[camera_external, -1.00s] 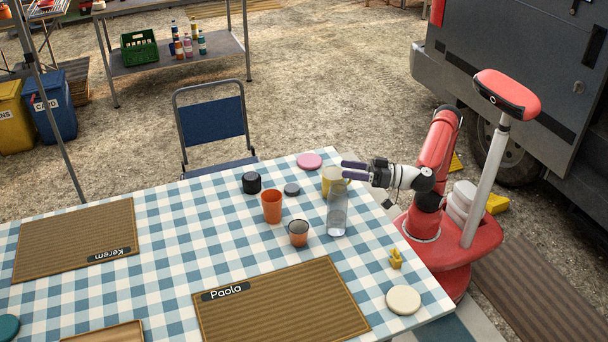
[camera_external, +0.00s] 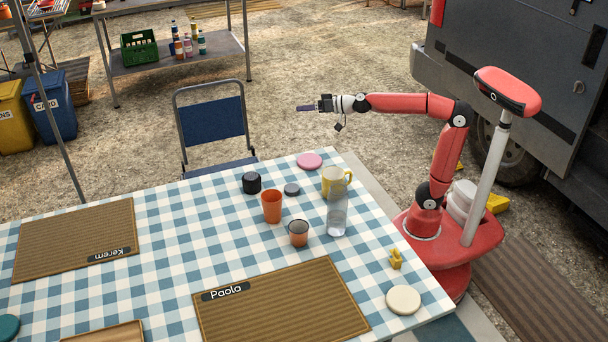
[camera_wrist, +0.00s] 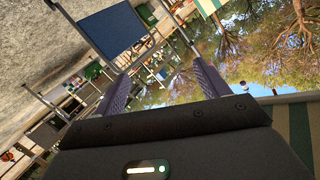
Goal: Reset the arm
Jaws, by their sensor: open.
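My gripper (camera_external: 306,108) is raised in the air beyond the far edge of the table, with the arm stretched out level to the left. It is clear of everything on the table. In the wrist view the two purple fingers of my gripper (camera_wrist: 160,85) stand wide apart with nothing between them. The yellow mug (camera_external: 331,180) stands upright on the table behind the clear bottle (camera_external: 337,212). My gripper touches neither of them.
The checkered table (camera_external: 160,262) also holds an orange cup (camera_external: 271,206), a smaller brown cup (camera_external: 298,233), a black jar (camera_external: 251,183), a pink disc (camera_external: 309,160) and placemats. A blue folding chair (camera_external: 212,122) stands behind the table, left of my gripper.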

